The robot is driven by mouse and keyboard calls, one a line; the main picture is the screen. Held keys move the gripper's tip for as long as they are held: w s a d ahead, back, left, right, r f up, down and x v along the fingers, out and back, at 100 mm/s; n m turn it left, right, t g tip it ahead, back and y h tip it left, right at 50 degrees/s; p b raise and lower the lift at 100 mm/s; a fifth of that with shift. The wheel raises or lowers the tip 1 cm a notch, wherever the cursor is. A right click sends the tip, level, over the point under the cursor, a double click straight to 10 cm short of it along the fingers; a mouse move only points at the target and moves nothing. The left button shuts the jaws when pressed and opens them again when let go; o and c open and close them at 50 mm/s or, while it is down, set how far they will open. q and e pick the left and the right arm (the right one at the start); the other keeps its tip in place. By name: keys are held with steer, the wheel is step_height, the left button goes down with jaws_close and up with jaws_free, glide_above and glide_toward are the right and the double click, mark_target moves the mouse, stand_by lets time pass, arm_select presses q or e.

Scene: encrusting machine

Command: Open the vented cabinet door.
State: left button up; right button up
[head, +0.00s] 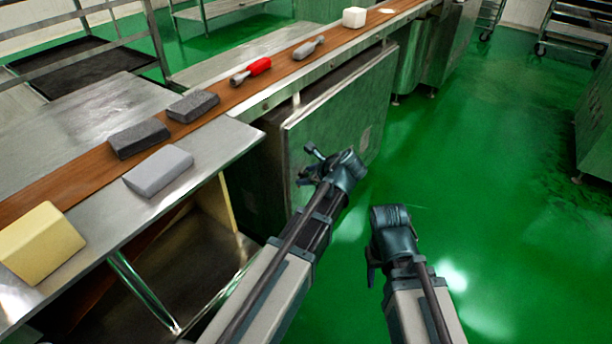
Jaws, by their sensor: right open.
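The cabinet door (335,118) is a grey metal panel on the side of the long machine, below the conveyor. Its top edge stands out from the machine body, with a dark gap behind it, so it looks partly open. I cannot make out the vents clearly. My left gripper (311,167) is in front of the door's lower near part, close to its face; I cannot tell whether it touches the door or how its fingers stand. My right gripper (371,268) is open and empty, low over the floor, to the right of the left gripper and apart from the door.
The brown conveyor belt (88,180) carries dark blocks, a red-handled tool (252,71), a grey tool (308,48) and a white block (354,17). A grey block (158,171) and a yellow block (40,243) lie nearer. The green floor (480,150) at right is clear.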

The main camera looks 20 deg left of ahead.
arm_select(q)
jaws_close()
stand_by(1.1)
